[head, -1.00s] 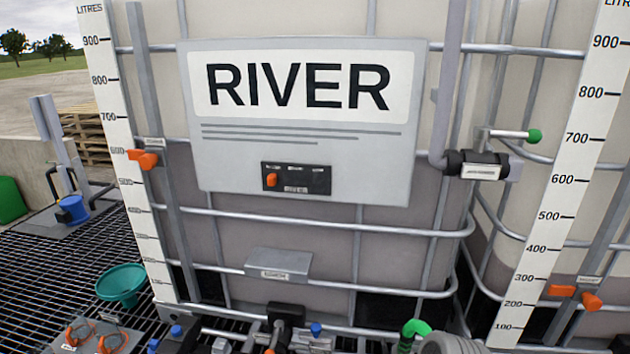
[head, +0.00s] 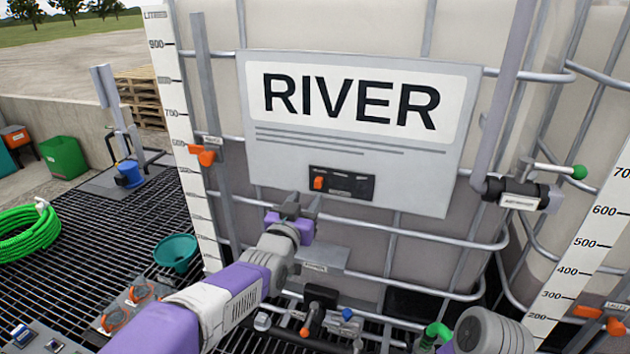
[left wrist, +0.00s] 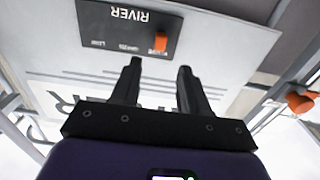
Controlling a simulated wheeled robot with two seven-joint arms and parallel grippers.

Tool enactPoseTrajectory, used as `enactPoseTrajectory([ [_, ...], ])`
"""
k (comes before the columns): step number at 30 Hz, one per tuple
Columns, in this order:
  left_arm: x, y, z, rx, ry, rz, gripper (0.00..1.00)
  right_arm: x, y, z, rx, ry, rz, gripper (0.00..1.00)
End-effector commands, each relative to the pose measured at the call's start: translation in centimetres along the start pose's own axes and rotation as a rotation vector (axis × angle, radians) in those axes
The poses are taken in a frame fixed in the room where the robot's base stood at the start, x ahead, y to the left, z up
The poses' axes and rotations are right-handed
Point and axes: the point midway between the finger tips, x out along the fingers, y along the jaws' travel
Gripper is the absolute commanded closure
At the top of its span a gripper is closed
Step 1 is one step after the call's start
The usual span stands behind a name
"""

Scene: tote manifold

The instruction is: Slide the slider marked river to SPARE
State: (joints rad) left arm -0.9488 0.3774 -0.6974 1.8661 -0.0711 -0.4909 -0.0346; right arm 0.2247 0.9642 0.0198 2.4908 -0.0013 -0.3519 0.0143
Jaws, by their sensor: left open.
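The river slider is a small orange knob (head: 318,183) at the left end of a dark panel (head: 350,187) low on the RIVER sign (head: 358,125). In the left wrist view the picture is upside down; the orange knob (left wrist: 160,41) and the dark panel marked RIVER (left wrist: 115,32) lie beyond my fingertips. The small position labels are too blurred to read. My left gripper (head: 300,205) is open and empty, just below and left of the panel, apart from the knob; its two dark fingers also show in the left wrist view (left wrist: 158,66). My right gripper is not in view.
An orange gauge marker (head: 203,154) sits on the post left of the sign. A grey pipe with a green-handled valve (head: 530,190) stands right. Metal cage bars (head: 400,230) cross the tank below the sign. A green funnel (head: 177,252) stands on the grating.

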Motion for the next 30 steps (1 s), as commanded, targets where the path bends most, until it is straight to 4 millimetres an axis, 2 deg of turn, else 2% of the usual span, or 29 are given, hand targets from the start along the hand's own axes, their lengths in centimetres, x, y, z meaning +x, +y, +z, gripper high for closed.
enactPoseTrajectory([
  [15,6.3,0.0,-0.1,0.003,0.000,0.000,0.55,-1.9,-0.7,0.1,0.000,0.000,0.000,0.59],
  [21,7.2,0.0,0.0,0.000,0.000,0.000,0.55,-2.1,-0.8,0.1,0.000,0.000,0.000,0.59],
  [28,7.3,0.0,0.1,0.000,-0.001,0.001,0.55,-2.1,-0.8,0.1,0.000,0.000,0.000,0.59],
  [29,7.3,0.0,0.1,0.000,-0.001,0.001,0.57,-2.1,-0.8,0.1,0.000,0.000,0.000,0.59],
  [30,7.3,0.0,0.1,0.000,0.000,0.001,0.63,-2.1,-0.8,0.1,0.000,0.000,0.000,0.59],
])
